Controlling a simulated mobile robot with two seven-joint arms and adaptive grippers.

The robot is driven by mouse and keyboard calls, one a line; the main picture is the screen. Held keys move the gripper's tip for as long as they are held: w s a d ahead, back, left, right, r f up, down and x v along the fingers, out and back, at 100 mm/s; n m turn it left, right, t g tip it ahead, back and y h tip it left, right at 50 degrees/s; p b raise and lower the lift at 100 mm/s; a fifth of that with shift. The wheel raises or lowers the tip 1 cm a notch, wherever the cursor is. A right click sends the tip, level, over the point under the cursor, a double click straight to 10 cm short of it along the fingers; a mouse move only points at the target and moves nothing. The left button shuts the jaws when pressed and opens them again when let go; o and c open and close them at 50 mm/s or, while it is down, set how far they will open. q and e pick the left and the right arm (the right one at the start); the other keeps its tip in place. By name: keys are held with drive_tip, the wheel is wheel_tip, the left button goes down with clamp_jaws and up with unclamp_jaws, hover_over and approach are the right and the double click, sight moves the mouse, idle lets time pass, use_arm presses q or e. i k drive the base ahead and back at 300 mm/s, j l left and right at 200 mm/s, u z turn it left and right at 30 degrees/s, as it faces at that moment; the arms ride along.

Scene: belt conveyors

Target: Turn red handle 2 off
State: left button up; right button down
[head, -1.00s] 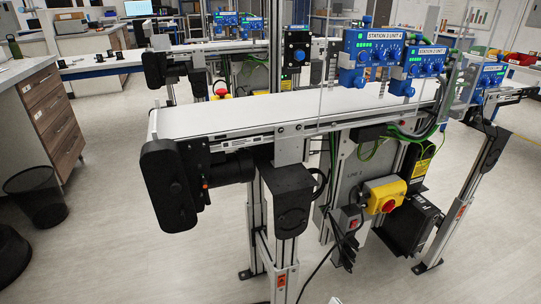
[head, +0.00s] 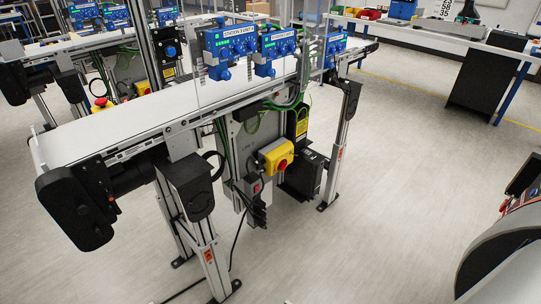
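A red rotary handle (head: 282,164) sits on a yellow switch box (head: 271,153) on the side of the nearest conveyor, below its belt. A second red knob (head: 101,102) shows on the farther conveyor at the left, partly hidden behind the near belt. A yellow box (head: 142,88) is beside it. I cannot read a number 2 on either handle, and their switch positions are too small to tell. Neither of my grippers can be made out.
The near conveyor (head: 130,127) runs from lower left to upper centre, with blue control units (head: 230,45) above it. Its legs and a cable reach the floor. The floor (head: 390,170) right of it is clear. A long bench (head: 450,38) stands at the back right.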

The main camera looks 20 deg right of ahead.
sight(282, 166)
drive_tip(key=i+l+u, duration=0.15)
drive_tip(key=u, duration=0.3)
drive_tip(key=l+u, duration=0.45)
drive_tip(key=i+l+u, duration=0.1)
drive_tip(key=l+u, duration=0.2)
drive_tip(key=u, duration=0.2)
drive_tip(key=l+z, duration=0.25)
drive_tip(key=l, duration=0.2)
drive_tip(key=i+l+z, duration=0.15)
drive_tip(key=l+z, duration=0.3)
drive_tip(key=z, duration=0.25)
drive_tip(key=l+z, duration=0.15)
drive_tip(key=z, duration=0.3)
